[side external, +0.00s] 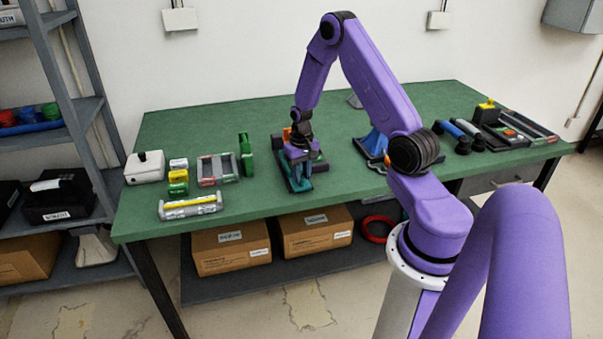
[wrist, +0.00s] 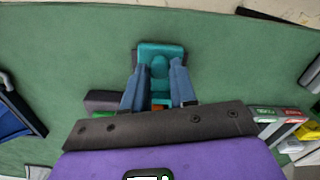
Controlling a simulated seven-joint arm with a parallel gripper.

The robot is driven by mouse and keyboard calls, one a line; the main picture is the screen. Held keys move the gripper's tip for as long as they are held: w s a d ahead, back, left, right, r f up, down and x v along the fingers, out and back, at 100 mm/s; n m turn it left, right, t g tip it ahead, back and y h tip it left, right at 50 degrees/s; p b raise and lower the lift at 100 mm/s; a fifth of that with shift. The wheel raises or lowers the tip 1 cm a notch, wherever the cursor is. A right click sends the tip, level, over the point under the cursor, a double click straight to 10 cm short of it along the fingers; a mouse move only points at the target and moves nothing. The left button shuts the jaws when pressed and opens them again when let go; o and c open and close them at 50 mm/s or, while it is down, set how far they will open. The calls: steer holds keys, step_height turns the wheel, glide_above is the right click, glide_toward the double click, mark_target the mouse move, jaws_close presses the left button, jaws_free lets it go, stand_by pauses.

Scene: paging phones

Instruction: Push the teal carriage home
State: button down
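The teal carriage (wrist: 160,50) shows in the wrist view as a teal block with a rounded knob, near the picture's middle. In the side external view, teal parts (side external: 298,184) show low beneath my gripper (side external: 300,165). In the wrist view my gripper (wrist: 157,68) has two blue-grey fingers, one either side of the knob, set apart with gaps to it. I cannot tell whether either finger touches the teal piece. The gripper's dark bar and purple body hide the near part of the device. A small orange patch (wrist: 159,107) shows between the fingers.
A dark block (wrist: 103,101) lies left of the fingers. A grey rack with coloured ends (side external: 218,168) and green blocks (side external: 246,155) stand to the left on the green table (side external: 262,213). A blue stand (side external: 375,143) is to the right. Bare table lies in front.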

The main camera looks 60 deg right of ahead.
steer(key=shift+w+d, duration=1.95)
steer(key=c, duration=0.9)
jaws_free()
step_height(320, 180, up, 18)
steer(key=shift+f, duration=0.25)
